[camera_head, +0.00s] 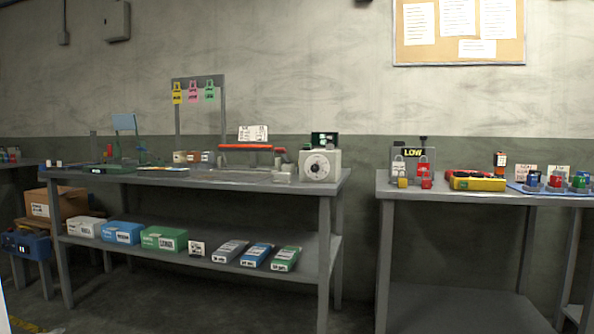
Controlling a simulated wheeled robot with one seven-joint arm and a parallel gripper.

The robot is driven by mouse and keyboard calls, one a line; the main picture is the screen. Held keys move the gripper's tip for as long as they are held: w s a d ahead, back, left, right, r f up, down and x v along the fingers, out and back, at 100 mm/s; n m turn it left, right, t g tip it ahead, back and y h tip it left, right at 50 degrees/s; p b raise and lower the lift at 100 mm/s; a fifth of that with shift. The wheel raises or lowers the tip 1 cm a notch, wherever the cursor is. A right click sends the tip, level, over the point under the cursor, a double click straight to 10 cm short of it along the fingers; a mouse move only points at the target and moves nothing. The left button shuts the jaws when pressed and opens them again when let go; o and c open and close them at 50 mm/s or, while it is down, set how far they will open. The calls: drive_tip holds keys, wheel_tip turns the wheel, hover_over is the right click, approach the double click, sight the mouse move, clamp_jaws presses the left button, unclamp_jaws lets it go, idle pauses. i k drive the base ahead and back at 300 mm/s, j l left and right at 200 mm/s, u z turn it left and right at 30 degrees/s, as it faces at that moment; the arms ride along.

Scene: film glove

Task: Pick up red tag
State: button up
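A small red tag-like piece (423,169) shows against the front of a grey box marked LOW (412,153) on the right table. A white tag-like piece (398,166) is to its left. On the left table, a grey frame (176,112) carries a yellow tag (177,93), a pink tag (193,92) and a green tag (210,92) in a row. The pink one is the nearest to red there. The lettering is too small to read. My gripper is not in view.
The left table (260,184) holds a dial box (320,165) and a red bar (245,147). Boxes line its lower shelf (215,262). The right table (455,196) also holds a yellow-and-red case (476,181) and several colored pots. A floor gap separates the tables.

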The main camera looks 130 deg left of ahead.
sight(421, 167)
drive_tip(key=u, duration=3.6)
drive_tip(key=i, duration=0.25)
